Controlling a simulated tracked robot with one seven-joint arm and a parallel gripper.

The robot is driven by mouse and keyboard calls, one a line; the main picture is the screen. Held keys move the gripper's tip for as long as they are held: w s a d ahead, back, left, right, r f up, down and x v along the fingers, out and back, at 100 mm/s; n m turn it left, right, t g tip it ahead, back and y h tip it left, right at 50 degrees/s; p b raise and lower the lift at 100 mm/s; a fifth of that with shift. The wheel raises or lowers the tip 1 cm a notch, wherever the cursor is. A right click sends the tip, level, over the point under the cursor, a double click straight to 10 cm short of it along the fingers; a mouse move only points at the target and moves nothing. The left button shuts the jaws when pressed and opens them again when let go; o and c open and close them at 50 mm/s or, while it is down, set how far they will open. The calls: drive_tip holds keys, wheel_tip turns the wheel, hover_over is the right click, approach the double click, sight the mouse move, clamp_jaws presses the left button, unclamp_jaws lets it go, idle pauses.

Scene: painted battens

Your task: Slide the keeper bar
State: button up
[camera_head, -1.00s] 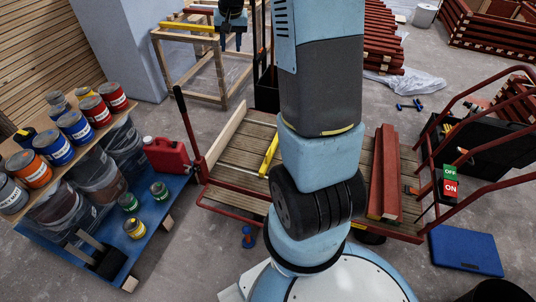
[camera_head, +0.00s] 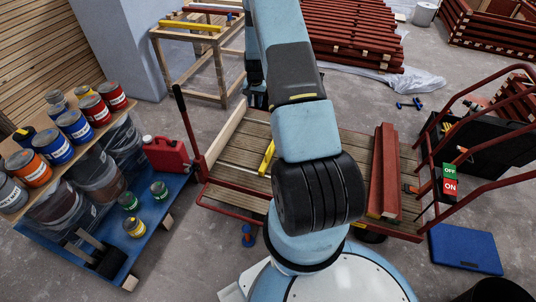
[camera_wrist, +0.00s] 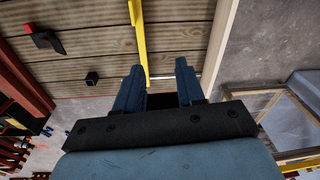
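A thin yellow bar (camera_head: 267,158) lies on the slatted wooden deck (camera_head: 237,160) of a red-framed cart. In the wrist view the yellow bar (camera_wrist: 139,38) runs down towards my gripper (camera_wrist: 158,68), its near end by the left finger. The two blue fingers stand apart with a clear gap and nothing visibly held. I cannot tell whether the left finger touches the bar. In the head view my gripper (camera_head: 257,97) is mostly hidden behind my arm, near the far end of the cart. No part is marked as the keeper bar.
A pale batten (camera_wrist: 221,42) edges the deck right of my gripper. Red battens (camera_head: 386,175) lie on the cart's right side. A trestle (camera_head: 205,65) stands behind.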

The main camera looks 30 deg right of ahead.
drive_tip(key=m+g, duration=0.1)
drive_tip(key=m, duration=0.1)
hover_over(268, 153)
drive_tip(key=w+d, duration=0.1)
drive_tip(key=w, duration=0.1)
wheel_tip(268, 153, down, 20)
wheel_tip(268, 153, down, 14)
drive_tip(key=shift+s+f, duration=0.1)
drive_tip(key=shift+s, duration=0.05)
drive_tip(key=shift+c, duration=0.3)
clamp_jaws()
